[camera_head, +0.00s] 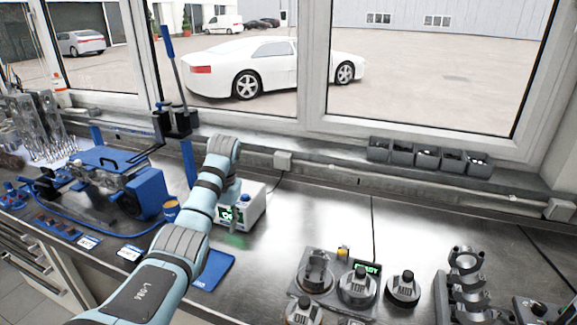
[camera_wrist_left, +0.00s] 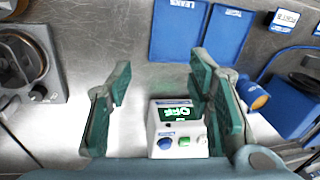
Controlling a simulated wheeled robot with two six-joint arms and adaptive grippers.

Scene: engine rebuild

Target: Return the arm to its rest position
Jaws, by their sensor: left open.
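My left arm reaches in from the lower left in the head view, and its wrist bends down in front of a small white box with a green display (camera_head: 255,205). My left gripper (camera_head: 235,218) is partly hidden there by my own arm. In the left wrist view my gripper (camera_wrist_left: 162,68) has its two green fingers spread wide, with nothing held between them. The white box (camera_wrist_left: 158,145), with a blue and a green button, shows beyond and between the fingers. I cannot tell whether a finger touches it. My right gripper is not in view.
Blue mats lie near the bench front (camera_head: 213,270). A blue machine (camera_head: 140,192) stands left, beside a tall blue lever press (camera_head: 185,125). Grey gauge stations (camera_head: 318,275) and a crankshaft-like part (camera_head: 466,285) stand right. Small bins (camera_head: 427,158) line the sill.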

